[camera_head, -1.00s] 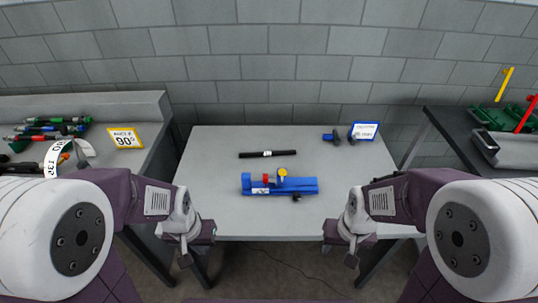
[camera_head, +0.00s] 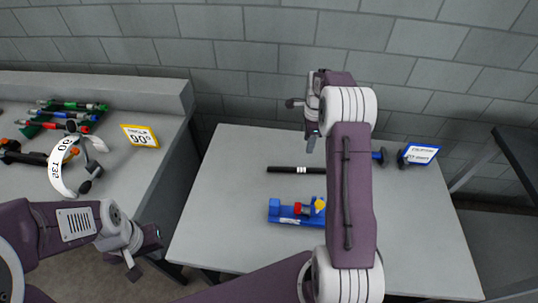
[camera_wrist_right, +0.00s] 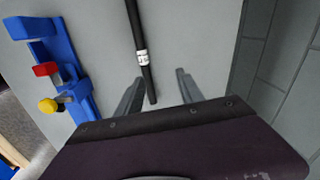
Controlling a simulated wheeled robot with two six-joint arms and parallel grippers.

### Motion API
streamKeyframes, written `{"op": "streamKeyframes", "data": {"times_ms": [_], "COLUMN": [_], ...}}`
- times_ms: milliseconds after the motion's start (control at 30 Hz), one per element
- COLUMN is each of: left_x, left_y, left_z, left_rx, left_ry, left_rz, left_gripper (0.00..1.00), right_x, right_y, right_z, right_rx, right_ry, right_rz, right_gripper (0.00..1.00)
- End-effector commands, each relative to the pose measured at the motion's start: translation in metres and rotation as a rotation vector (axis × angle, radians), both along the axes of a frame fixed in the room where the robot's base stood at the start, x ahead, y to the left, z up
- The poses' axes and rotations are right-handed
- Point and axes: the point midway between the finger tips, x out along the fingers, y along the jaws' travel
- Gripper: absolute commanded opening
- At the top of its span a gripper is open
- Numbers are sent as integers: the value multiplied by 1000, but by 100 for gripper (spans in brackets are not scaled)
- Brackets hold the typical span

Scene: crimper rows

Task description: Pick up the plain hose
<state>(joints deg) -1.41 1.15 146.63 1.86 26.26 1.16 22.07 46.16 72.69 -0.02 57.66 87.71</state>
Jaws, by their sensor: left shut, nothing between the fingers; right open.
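A straight black hose (camera_head: 284,169) with a white band lies on the grey table; my right arm hides its right end in the head view. In the right wrist view the hose (camera_wrist_right: 145,75) runs from the top edge down between the fingers, its end nearer the left finger. My right gripper (camera_head: 312,140) is open and above the back of the table, and its fingers also show in the wrist view (camera_wrist_right: 159,77). It does not hold the hose. My left gripper (camera_head: 144,256) is shut and empty, low at the left, off the table's front left side.
A blue crimping tool (camera_head: 283,215) with red and yellow parts sits in front of the hose, partly behind my right arm. A blue-framed sign (camera_head: 418,154) stands at the back right. A left bench (camera_head: 150,172) holds several coloured-end hoses and a yellow sign (camera_head: 140,136).

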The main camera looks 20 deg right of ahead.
Motion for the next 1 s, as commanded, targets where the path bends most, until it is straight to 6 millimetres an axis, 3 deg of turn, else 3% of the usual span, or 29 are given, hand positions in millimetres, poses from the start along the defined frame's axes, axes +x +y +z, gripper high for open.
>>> {"op": "streamKeyframes", "data": {"times_ms": [33, 100, 200, 333, 533, 667, 1000], "left_x": [0, 0, -1, -1, 0, 0, 0], "left_y": [0, 0, 0, 0, 0, 0, 0], "left_z": [-1, -1, -1, -1, -1, 0, 2], "left_rx": [0, 0, 0, 0, 0, 0, 0], "left_ry": [0, 0, 0, 0, 0, 0, 0], "left_rz": [0, 0, 0, 0, 0, 0, 0], "left_gripper": [0, 0, 0, 0, 0, 0, 0], "right_x": [-9, -19, -24, -24, -25, -25, -28], "right_y": [-11, -19, -26, -25, -24, -24, -20], "right_z": [-16, -29, -31, -36, -65, -72, -120], "right_rx": [11, 22, 25, 25, 26, 24, 24], "right_ry": [27, 52, 57, 58, 59, 57, 57], "right_rz": [-28, -51, -69, -67, -66, -65, -65], "right_gripper": [45, 45, 45, 45, 45, 45, 45]}}
